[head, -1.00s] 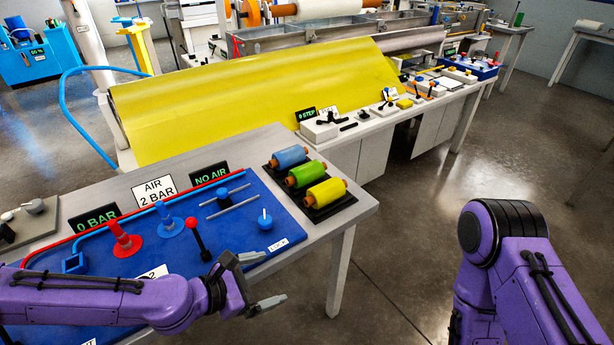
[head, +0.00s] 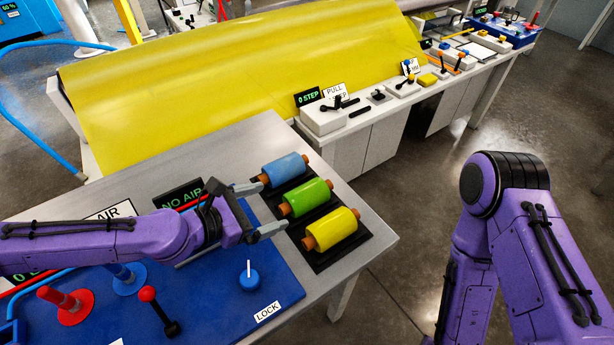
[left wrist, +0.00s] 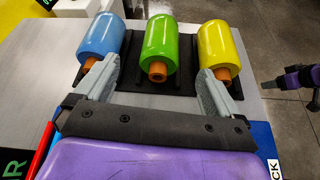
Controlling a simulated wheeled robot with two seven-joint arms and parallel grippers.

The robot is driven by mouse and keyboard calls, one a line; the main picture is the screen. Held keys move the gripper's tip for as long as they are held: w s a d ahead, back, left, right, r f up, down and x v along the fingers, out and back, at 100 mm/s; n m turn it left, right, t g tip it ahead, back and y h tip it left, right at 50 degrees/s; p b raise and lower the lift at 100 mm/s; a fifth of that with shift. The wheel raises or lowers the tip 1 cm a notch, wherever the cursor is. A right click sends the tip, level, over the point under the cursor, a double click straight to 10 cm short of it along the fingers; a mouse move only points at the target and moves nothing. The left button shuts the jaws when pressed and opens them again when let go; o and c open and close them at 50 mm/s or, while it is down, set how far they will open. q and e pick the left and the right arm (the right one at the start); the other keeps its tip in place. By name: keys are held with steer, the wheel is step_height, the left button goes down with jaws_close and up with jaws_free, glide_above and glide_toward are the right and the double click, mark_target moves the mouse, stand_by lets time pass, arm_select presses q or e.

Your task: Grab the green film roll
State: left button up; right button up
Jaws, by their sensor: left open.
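The green film roll (head: 306,197) lies between the blue film roll (head: 285,170) and the yellow film roll (head: 331,229) on black holders on the grey table. My left gripper (head: 264,210) is open, with its fingertips just short of the rolls. In the left wrist view the green roll (left wrist: 171,45) sits ahead, between the two fingers (left wrist: 156,88) of the gripper. The blue roll (left wrist: 101,37) is beyond the left finger and the yellow roll (left wrist: 220,48) beyond the right one.
A blue panel (head: 215,300) with a red-knobbed lever (head: 148,294) and a blue lock knob (head: 249,279) lies below my left arm. A large yellow sheet (head: 250,75) slopes behind the table. Clear floor lies right of the table.

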mark_target(289, 203)
arm_select(q)
steer(key=d, duration=0.1)
steer(key=w+d+f, duration=0.1)
steer(key=d, duration=0.1)
steer(key=shift+w+d+f+b, duration=0.1)
steer(key=shift+d+f+b, duration=0.05)
steer(key=shift+b, duration=0.25)
steer(key=x, duration=0.3)
steer(key=a+x, duration=0.1)
steer(key=x, duration=0.1)
steer(key=shift+w+d+f+p, duration=0.2)
steer(key=shift+w+f+p, duration=0.15)
steer(key=shift+w+f, duration=0.05)
steer(key=shift+w+d+f, duration=0.1)
steer(key=shift+w+d, duration=0.05)
steer(key=shift+d, duration=0.15)
steer(key=c, duration=1.3)
